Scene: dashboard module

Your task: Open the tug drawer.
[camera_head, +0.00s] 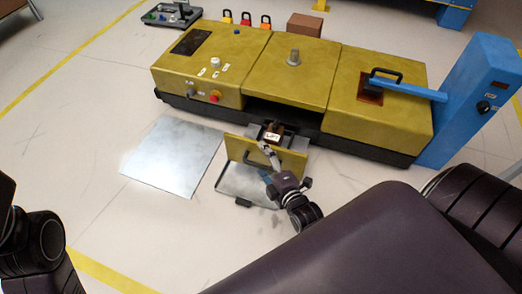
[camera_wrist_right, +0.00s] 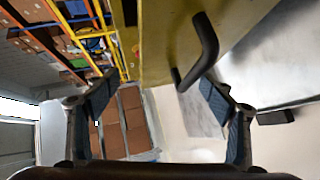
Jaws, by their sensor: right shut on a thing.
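The tug drawer stands out from the front of the low yellow tug, and its yellow front panel (camera_head: 240,148) faces me. A dark bent bar handle (camera_head: 256,159) is on that panel; it also shows large in the right wrist view (camera_wrist_right: 206,45). Inside the open drawer sits a dark brown item with a white label (camera_head: 271,136).
A grey metal plate (camera_head: 172,157) lies on the floor left of the drawer. Another metal sheet (camera_head: 240,182) lies beneath the drawer front. A blue post (camera_head: 468,100) stands at the tug's right end. Open floor lies in front.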

